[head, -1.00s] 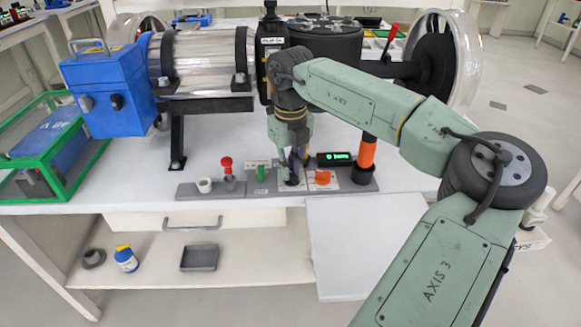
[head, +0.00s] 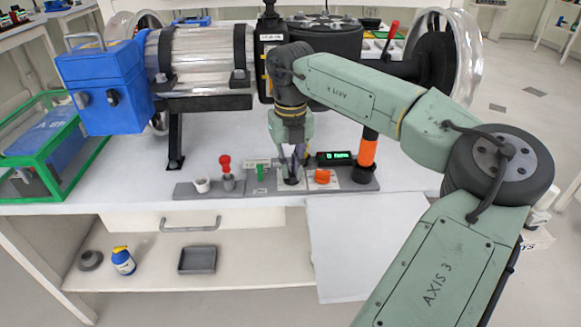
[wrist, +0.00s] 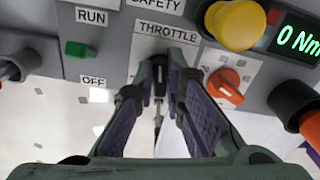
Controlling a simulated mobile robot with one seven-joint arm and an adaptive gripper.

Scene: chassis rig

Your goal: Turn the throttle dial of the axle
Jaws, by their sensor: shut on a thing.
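The throttle dial (wrist: 159,88) is a small dark knob below the THROTTLE label (wrist: 166,31) on the grey control panel (wrist: 118,48). My gripper (wrist: 160,92) points at the panel in the wrist view, its purple-padded fingers closed on either side of the dial. The fingers hide most of the dial, so its setting cannot be read. In the head view my gripper (head: 291,172) reaches down to the panel on the bench's front edge. The axle (head: 203,62) is the large silver tube assembly behind.
A green RUN/OFF switch (wrist: 77,48) is left of the dial. An orange knob (wrist: 226,86) and a yellow button (wrist: 236,24) are close on the right, beside a green-lit display (wrist: 298,38). An orange post (head: 366,152) stands at the panel's right end. The white bench top (head: 215,140) is clear behind the panel's left part.

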